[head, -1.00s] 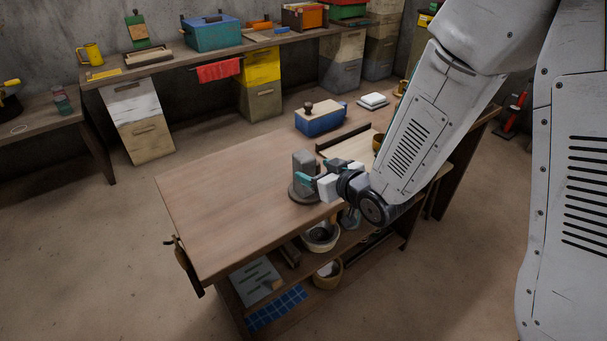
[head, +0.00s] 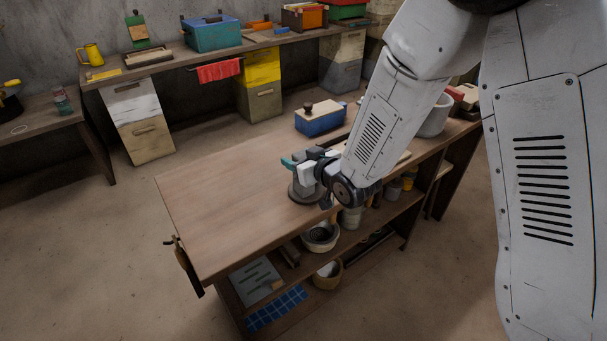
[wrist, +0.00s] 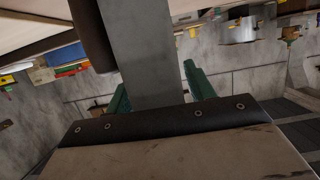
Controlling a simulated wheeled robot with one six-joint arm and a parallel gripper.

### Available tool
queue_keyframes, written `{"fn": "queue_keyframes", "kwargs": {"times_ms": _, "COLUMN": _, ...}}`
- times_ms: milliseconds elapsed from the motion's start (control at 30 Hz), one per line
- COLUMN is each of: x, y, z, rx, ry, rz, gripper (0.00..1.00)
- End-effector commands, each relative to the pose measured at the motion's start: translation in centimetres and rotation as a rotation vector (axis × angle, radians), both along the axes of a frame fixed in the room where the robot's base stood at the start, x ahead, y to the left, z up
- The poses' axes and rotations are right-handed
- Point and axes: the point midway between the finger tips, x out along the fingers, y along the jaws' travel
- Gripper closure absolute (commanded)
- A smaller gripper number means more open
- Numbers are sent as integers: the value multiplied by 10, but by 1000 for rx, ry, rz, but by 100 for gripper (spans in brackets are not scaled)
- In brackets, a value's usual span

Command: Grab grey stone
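The grey stone (head: 299,158) is an upright grey block on a round dark grey base (head: 301,194), on the wooden workbench (head: 235,195). My gripper (head: 300,164), with teal fingers, is at the block, and one finger shows at its left side. In the wrist view the grey stone (wrist: 145,60) runs between the two teal fingers of my gripper (wrist: 157,92). The left finger is close against its edge, and a gap shows at the right finger. My gripper is open around it. My wrist hides the block's right and lower parts in the head view.
A blue box with a wooden lid (head: 321,119) stands at the bench's back. A grey tub (head: 434,117) stands at its right end. Bowls (head: 320,236) and a grey panel (head: 252,281) are on shelves below. The bench's left half is clear.

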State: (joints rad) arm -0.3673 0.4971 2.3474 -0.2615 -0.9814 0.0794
Motion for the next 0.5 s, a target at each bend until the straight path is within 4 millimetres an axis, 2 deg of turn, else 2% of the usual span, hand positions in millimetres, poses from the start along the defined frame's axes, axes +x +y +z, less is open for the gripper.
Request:
{"fn": "queue_keyframes", "kwargs": {"times_ms": 33, "x": 0, "y": 0, "z": 0, "rx": 0, "ry": 0, "rz": 0, "gripper": 61}}
{"fn": "queue_keyframes", "kwargs": {"times_ms": 167, "x": 0, "y": 0, "z": 0, "rx": 0, "ry": 0, "rz": 0, "gripper": 98}}
{"fn": "queue_keyframes", "kwargs": {"times_ms": 200, "x": 0, "y": 0, "z": 0, "rx": 0, "ry": 0, "rz": 0, "gripper": 100}}
{"fn": "queue_keyframes", "kwargs": {"times_ms": 500, "x": 1, "y": 0, "z": 3, "rx": 1, "ry": -4, "rz": 0, "gripper": 100}}
